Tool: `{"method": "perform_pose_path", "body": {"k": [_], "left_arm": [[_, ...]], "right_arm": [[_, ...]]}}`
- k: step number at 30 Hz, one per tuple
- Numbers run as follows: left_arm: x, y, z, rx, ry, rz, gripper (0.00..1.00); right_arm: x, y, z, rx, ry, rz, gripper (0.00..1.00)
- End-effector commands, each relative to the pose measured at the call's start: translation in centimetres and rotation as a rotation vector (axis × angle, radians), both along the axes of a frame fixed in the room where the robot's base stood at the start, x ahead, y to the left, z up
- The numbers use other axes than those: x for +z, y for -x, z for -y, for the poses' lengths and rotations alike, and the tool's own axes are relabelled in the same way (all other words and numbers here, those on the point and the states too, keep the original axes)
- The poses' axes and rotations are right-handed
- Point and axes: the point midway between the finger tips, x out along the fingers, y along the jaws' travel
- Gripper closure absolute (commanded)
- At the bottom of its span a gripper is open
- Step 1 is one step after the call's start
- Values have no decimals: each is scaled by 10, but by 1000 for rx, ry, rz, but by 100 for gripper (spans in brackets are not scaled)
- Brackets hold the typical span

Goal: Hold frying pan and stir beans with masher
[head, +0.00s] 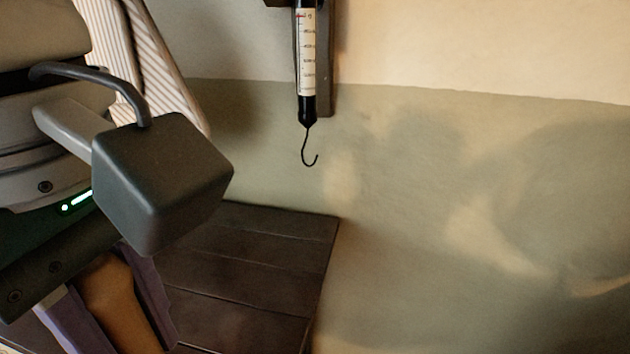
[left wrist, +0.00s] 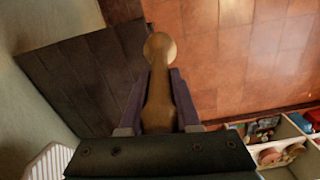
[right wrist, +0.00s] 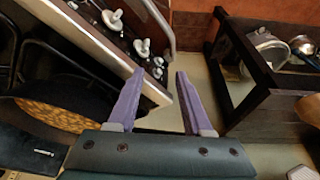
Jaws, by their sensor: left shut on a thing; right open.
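My left gripper (left wrist: 157,88) is shut on a wooden tool with a round knob end, probably the masher (left wrist: 159,50). The tool also shows between the purple fingers in the head view (head: 108,292), at the lower left. My right gripper (right wrist: 161,75) is open with nothing between its fingers in the right wrist view. A metal pan or pot (right wrist: 271,46) sits on a dark wooden stand at the upper right there; I cannot tell if it is the frying pan.
A dark plank surface (head: 255,270) lies by the wall in the head view. A hanging scale with a hook (head: 307,75) is on the wall. A panel with metal knobs (right wrist: 100,45) is left of my right gripper. Compartments with colourful items (left wrist: 280,140) are at lower right.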

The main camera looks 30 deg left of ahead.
Motion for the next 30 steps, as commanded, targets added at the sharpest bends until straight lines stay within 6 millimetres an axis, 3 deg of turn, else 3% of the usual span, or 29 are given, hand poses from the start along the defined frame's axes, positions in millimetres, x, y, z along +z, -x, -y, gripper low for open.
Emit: {"method": "perform_pose_path", "body": {"k": [1,2,3,6,12,30], "left_arm": [[-3,13,3,-6,2,0,100],[4,17,4,-2,1,-3,100],[10,19,4,5,-1,-8,100],[9,26,6,7,-1,-9,100],[5,37,9,4,1,-4,100],[2,34,9,-39,2,2,100]], "right_arm": [[-5,0,0,0,0,0,50],[4,0,0,0,0,-1,50],[19,1,0,0,1,-6,50],[37,0,0,0,0,0,50],[55,0,0,0,0,1,50],[57,0,-1,0,-2,0,50]]}}
